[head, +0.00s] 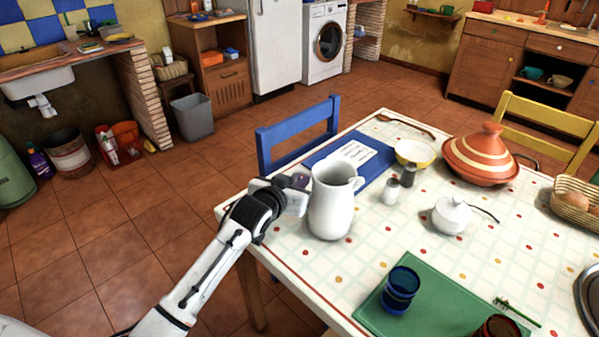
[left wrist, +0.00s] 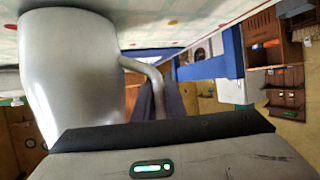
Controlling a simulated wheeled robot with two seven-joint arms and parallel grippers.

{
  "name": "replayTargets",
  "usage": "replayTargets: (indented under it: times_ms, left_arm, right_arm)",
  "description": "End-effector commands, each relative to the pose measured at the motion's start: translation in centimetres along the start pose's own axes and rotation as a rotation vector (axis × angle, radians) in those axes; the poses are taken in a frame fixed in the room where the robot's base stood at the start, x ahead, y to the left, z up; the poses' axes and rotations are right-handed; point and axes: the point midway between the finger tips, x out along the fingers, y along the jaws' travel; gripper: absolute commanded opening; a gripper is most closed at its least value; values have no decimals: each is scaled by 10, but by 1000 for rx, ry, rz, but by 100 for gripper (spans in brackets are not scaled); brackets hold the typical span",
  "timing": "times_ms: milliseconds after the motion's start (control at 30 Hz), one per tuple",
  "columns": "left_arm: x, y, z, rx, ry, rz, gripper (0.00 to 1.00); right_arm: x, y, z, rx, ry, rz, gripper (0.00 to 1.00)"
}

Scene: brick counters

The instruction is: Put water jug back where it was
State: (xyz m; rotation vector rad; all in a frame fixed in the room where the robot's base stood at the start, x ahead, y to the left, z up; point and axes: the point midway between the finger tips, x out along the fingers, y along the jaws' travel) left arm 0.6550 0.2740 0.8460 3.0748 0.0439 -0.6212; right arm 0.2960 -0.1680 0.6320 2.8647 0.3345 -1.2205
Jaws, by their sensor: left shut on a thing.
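The white water jug (head: 332,208) is upright at the near left part of the table (head: 290,245). Its base is at the tabletop or very close above it; I cannot tell if it touches. My left gripper (head: 298,183) is at the jug's left side in the head view, shut on its handle. In the left wrist view the jug (left wrist: 68,75) fills the left side, and its curved handle (left wrist: 135,64) runs down between the gripper's fingers (left wrist: 164,100). My right gripper is not in view.
Behind the jug lie a blue mat (head: 375,178) with a paper. Two shakers (head: 391,191) and a white sugar bowl (head: 451,214) stand to its right. A green tray (head: 440,300) with cups is in front. A blue chair (head: 298,135) stands at the table's far left side.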

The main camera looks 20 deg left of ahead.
Motion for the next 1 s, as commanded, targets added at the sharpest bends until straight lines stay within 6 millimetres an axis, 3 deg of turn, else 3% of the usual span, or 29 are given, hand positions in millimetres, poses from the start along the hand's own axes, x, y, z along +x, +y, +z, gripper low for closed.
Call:
replayTargets:
  times_ms: [467, 500, 600, 1000]
  left_arm:
    - [2, 1, -1, -8, 17, 3, 0]
    - [3, 0, 6, -1, 3, 1, 16]
    - [3, 0, 6, 0, 3, 1, 29]
    - [-4, 0, 2, -1, 4, 1, 29]
  right_arm:
    - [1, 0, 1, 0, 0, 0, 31]
    - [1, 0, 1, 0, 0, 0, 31]
    - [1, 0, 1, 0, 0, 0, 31]
    - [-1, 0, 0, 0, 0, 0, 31]
